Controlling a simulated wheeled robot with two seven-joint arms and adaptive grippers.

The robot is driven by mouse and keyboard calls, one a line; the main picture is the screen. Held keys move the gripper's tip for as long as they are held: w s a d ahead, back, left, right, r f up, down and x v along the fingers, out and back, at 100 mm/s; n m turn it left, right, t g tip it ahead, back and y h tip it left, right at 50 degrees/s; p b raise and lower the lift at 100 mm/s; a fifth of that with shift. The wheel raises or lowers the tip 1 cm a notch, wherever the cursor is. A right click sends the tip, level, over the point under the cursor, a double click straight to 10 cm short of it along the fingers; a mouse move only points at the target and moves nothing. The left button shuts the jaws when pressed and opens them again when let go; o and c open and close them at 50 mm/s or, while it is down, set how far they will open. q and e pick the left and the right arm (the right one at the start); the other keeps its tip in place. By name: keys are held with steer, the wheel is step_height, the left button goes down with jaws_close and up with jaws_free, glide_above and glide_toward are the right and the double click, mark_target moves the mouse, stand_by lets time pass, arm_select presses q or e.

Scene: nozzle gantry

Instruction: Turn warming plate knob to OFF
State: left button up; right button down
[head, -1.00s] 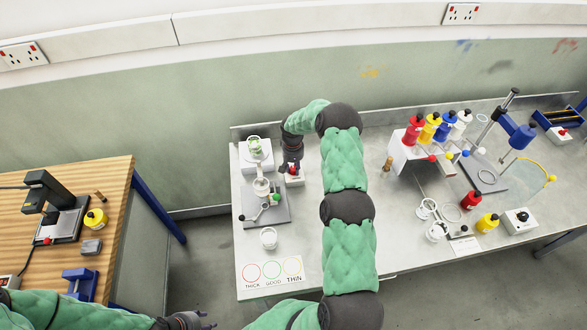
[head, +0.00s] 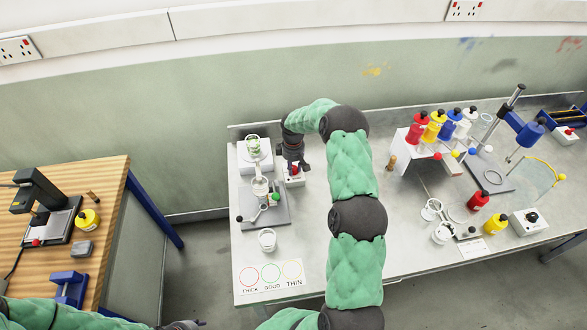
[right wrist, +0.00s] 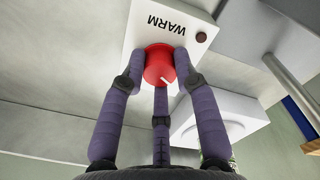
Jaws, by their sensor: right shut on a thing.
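The red warming plate knob (right wrist: 158,64) sits on a white box (right wrist: 190,17) marked WARM, whose lettering is upside down in the right wrist view. In the head view my right gripper (head: 294,165) is over the small white box (head: 295,181) and mostly hides the knob. My left gripper (head: 182,325) is cut off at the bottom edge, and its fingers are unclear.
A dark reddish lamp (right wrist: 201,37) is on the box. Left of it in the head view stands a white unit (head: 246,163) bearing a cup (head: 253,145). A stand (head: 275,216) with a small cup is in front. A bottle rack (head: 414,148) stands to the right.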

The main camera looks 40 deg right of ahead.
steer(key=n, duration=0.5)
steer(key=shift+n+b, duration=0.4)
stand_by(0.4)
steer(key=c, duration=0.9)
jaws_free()
step_height(320, 180, up, 12)
steer(key=shift+a, duration=0.1)
